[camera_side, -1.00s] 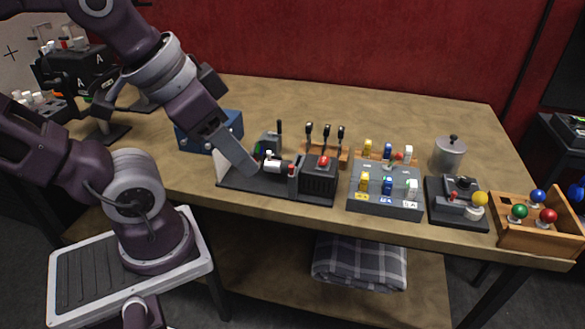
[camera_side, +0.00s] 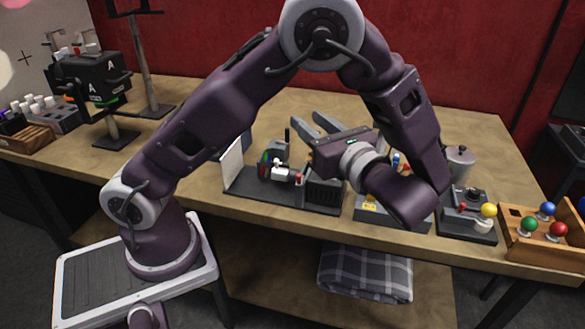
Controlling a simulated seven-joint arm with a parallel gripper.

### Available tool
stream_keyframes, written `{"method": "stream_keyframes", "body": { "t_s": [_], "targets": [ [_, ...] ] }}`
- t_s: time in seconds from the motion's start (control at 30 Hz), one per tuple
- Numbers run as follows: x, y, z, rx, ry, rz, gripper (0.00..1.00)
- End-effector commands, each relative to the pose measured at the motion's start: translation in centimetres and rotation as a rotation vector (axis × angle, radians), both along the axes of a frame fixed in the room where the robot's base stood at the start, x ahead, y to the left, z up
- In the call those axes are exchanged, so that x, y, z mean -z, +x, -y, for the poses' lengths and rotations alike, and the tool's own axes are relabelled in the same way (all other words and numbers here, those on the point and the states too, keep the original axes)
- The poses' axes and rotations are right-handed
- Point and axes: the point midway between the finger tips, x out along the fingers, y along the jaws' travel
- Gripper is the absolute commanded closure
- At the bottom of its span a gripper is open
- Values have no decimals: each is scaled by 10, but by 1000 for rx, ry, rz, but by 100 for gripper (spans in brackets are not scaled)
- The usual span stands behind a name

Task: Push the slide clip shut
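My gripper (camera_side: 307,120) is above the back of the dark fixture, its two grey fingers apart and pointing to the upper left, with nothing seen between them. Below it a dark base (camera_side: 250,190) lies along the table's front, with a white upright panel (camera_side: 233,165) at its left end. A white cylindrical part (camera_side: 284,174) with a small red piece (camera_side: 299,179) sits on the base, left of a ribbed black box (camera_side: 324,192). I cannot tell for sure which part is the slide clip. My gripper looks apart from these parts, and my wrist hides the area right of the box.
A grey button block (camera_side: 372,213) is partly hidden behind my arm. Right of it are a dark joystick box (camera_side: 468,226), a metal pot (camera_side: 459,165) and a wooden tray of coloured balls (camera_side: 540,245).

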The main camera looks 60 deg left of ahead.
Motion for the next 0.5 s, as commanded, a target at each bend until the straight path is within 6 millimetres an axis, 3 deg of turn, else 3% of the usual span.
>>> {"method": "stream_keyframes", "body": {
  "t_s": [0.03, 0.1, 0.2, 0.3, 0.5],
  "targets": [
    [35, 0, -1, -1, 6, -12, 67],
    [79, -1, -1, -3, 2, -6, 67],
    [125, -1, -1, -3, -4, 0, 67],
    [147, -1, -2, -4, -6, 5, 67],
    [150, -1, -33, -7, -7, 7, 67]
  ]
}}
